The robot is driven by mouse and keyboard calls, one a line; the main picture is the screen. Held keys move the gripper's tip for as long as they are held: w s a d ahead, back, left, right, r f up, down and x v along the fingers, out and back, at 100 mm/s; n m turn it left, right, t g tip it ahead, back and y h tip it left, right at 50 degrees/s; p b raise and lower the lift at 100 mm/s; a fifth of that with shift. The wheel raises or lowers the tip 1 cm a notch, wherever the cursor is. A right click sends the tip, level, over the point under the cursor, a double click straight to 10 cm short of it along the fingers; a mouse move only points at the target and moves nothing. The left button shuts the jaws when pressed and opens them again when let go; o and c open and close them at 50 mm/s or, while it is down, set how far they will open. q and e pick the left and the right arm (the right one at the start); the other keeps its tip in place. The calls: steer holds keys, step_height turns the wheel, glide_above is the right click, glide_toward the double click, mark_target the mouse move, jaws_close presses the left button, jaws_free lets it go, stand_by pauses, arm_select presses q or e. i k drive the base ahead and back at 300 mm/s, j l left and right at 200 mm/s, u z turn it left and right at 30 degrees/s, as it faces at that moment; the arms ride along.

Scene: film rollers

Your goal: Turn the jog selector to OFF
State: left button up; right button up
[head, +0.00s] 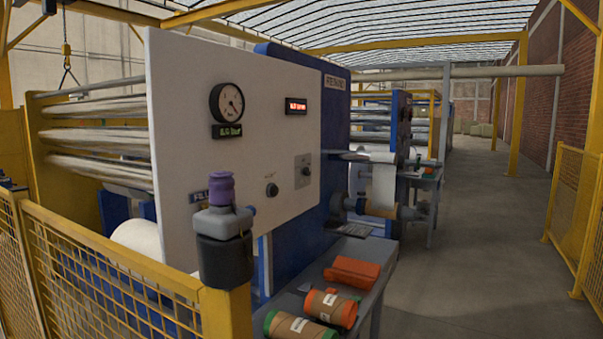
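A white machine panel (185,120) stands left of centre. On it, a small grey plate carries a dark knob (306,171), and a second round black knob (271,190) sits lower to its left. Their labels are too small to read, so I cannot tell which is the jog selector or where it points. A round gauge (228,103) and a small red-lit display (296,106) are higher on the panel. Neither of my grippers is in view.
A yellow mesh fence (110,275) with a purple-topped grey and black fitting (224,245) on its post stands in front. The aisle floor (470,240) is clear at right.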

mark_target(307, 171)
steer(key=i+l+u, duration=0.2)
steer(key=l, duration=0.15)
steer(key=i+l+u, duration=0.2)
steer(key=l, duration=0.2)
steer(key=l+u, duration=0.2)
steer(key=l, duration=0.2)
steer(key=l+u, duration=0.2)
steer(key=l, duration=0.25)
steer(key=i, duration=0.05)
